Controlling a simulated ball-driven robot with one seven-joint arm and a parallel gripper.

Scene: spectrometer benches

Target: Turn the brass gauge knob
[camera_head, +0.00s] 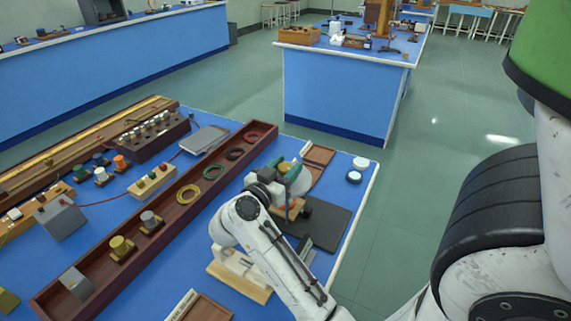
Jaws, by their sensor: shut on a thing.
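My arm reaches in from the bottom right over the blue bench. My gripper (294,186) is at the far end of the arm, partly hidden by my wrist, low beside a small wood-based apparatus (294,211). It is shut on the brass gauge knob there. The knob itself is hidden behind my wrist and fingers, so its angle cannot be told. A dark grey mat (327,224) lies right of the gripper.
A long dark wooden tray (163,232) with colored rings and metal weights runs left of my arm. A cream stand (236,268) is close below the wrist. Small round pieces (360,163) stand near the bench's right edge. Open floor (400,200) lies beyond it.

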